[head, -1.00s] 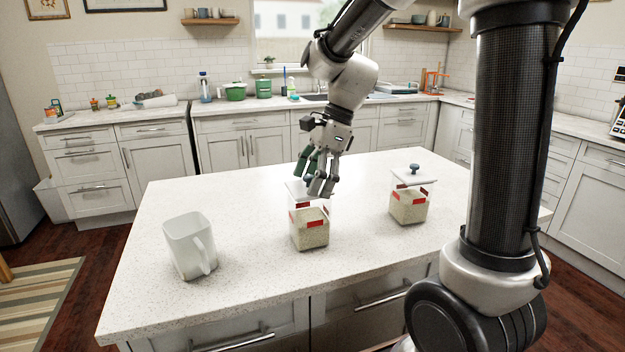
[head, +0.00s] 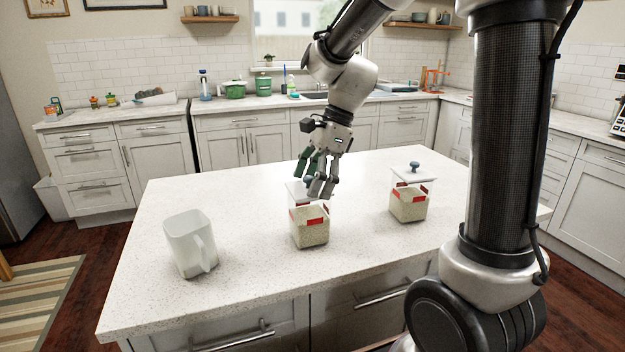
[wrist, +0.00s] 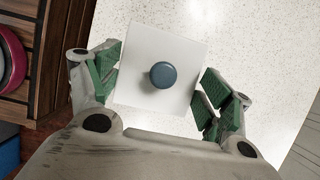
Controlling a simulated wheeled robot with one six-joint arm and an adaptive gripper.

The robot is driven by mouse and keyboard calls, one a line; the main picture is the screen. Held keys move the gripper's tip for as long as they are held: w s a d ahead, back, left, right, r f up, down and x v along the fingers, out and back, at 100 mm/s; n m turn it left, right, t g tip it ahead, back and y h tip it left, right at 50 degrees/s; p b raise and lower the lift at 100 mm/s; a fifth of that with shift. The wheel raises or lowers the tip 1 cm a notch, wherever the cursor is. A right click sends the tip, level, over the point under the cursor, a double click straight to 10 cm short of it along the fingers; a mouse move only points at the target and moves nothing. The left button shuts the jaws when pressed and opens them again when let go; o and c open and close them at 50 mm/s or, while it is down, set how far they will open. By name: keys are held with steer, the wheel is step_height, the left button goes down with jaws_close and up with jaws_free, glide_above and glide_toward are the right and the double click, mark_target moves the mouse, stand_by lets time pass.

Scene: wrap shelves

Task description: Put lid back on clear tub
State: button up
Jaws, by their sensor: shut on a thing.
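A clear square tub (head: 310,232) with red labels and grainy beige contents stands on the island, below my gripper (head: 315,185). A white square lid (head: 293,186) with a blue-grey knob is at the top of this tub. In the wrist view the lid (wrist: 140,92) lies between the green finger pads of my gripper (wrist: 160,84), which is shut on its opposite edges, with the knob in the middle. The fingers partly hide the tub's rim, so I cannot tell whether the lid rests on it.
A similar tub (head: 408,207) with a knobbed lid (head: 412,176) stands to the right. A white pitcher (head: 189,245) stands to the left. The island top (head: 240,200) is clear between them. Counters with various items run along the back wall.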

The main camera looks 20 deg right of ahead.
steer(key=shift+f, duration=0.1)
stand_by(0.3)
steer(key=o, duration=0.9)
steer(key=shift+r, duration=3.55)
jaws_close()
steer(key=shift+f, duration=0.1)
